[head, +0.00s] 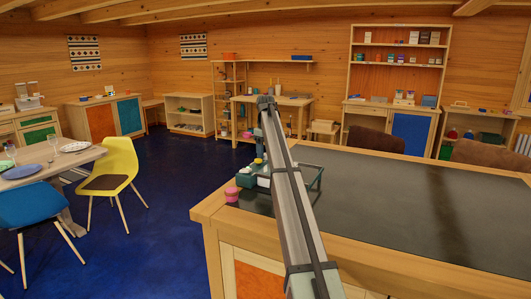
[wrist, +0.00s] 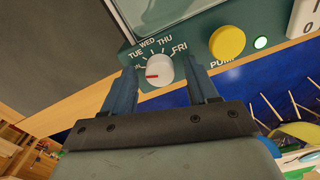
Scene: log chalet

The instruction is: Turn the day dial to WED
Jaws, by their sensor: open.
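The day dial (wrist: 159,70) is a round white knob on a dark green panel (wrist: 208,22) in the wrist view. TUE, WED, THU and FRI are printed around its upper side. My gripper (wrist: 160,67) is open, with one blue-grey finger on each side of the dial. I cannot tell whether either finger touches it. In the head view my arm hides the dial; part of the green device (head: 247,180) shows on the counter.
The dark countertop (head: 430,205) is clear to the right.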

